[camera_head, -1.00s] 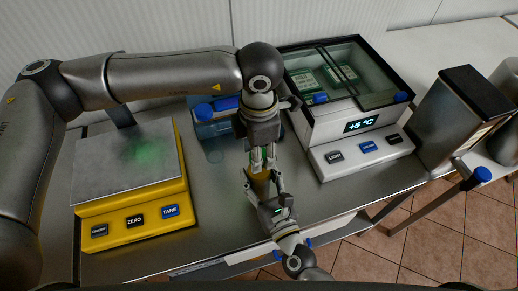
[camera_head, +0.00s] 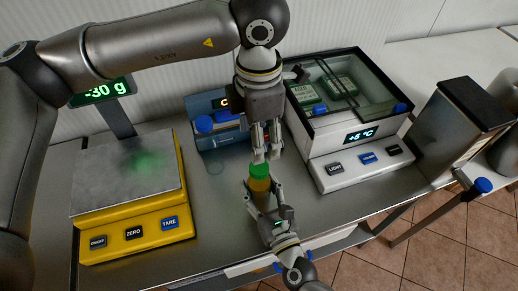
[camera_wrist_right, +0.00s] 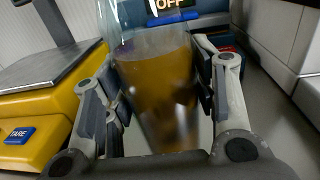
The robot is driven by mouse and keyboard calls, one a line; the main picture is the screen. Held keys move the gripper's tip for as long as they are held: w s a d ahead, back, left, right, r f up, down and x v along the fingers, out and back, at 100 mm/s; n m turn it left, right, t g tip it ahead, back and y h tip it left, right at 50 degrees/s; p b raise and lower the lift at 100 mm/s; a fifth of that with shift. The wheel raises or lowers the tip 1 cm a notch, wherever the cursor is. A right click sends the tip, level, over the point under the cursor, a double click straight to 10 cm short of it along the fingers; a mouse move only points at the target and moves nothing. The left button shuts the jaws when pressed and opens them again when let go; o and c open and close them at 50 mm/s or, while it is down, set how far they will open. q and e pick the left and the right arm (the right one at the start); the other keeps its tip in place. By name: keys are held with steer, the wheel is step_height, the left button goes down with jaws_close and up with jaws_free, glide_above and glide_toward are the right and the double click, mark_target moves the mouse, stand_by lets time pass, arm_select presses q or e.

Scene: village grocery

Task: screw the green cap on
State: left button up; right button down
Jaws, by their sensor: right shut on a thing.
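The bottle (camera_head: 260,186) holds amber contents and stands upright in my right gripper (camera_head: 262,193), which is shut on it. The green cap (camera_head: 259,170) sits on top of the bottle; I cannot tell how tight it is. My left gripper (camera_head: 267,156) points down just above and behind the cap, empty, its fingers apart and clear of it. In the right wrist view the bottle (camera_wrist_right: 160,85) stands between the fingers of my right gripper (camera_wrist_right: 160,90); its top and the cap are out of that view.
A yellow scale (camera_head: 135,215) reading -30 g stands at the left. A blue device (camera_head: 215,108) is behind. A white cooled glass-topped case (camera_head: 350,130) stands close on the right. A dark metal box (camera_head: 465,110) is further right. The steel counter (camera_head: 215,220) is bare between scale and bottle.

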arm_select(q)
step_height(320, 180, up, 2)
steer(key=shift+r, duration=0.2)
arm_select(e)
steer(key=c, duration=0.5)
jaws_free()
steer(key=shift+s, duration=0.1)
steer(key=v, duration=1.1)
steer(key=shift+s+d, duration=0.2)
steer(key=shift+s, duration=0.15)
steer(key=shift+f, duration=0.1)
